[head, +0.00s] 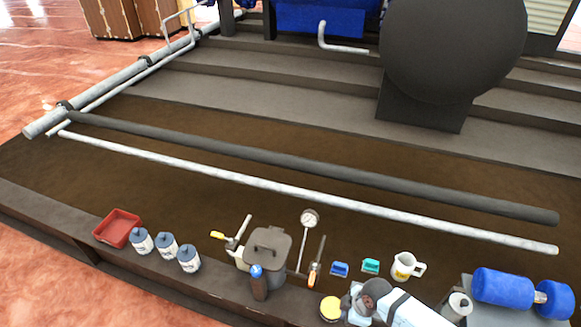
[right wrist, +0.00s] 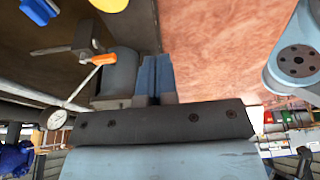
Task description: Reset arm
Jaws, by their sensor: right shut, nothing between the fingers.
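The task names no object. My right gripper (head: 349,303) is low in the head view, at the end of my pale arm coming in from the lower right. It is just right of a yellow-lidded jar (head: 330,308). In the right wrist view its two bluish fingers (right wrist: 154,76) are together, with nothing held between them. A grey lidded bin (right wrist: 120,72) shows beyond and left of the fingers there, apparently apart from them. My left gripper is not in view.
The front ledge holds a red tray (head: 117,228), several pale canisters (head: 166,246), the grey bin (head: 268,248), a gauge (head: 309,218), blue and teal brushes (head: 371,265) and a white mug (head: 405,267). Two long pipes (head: 300,188) cross the brown bed behind.

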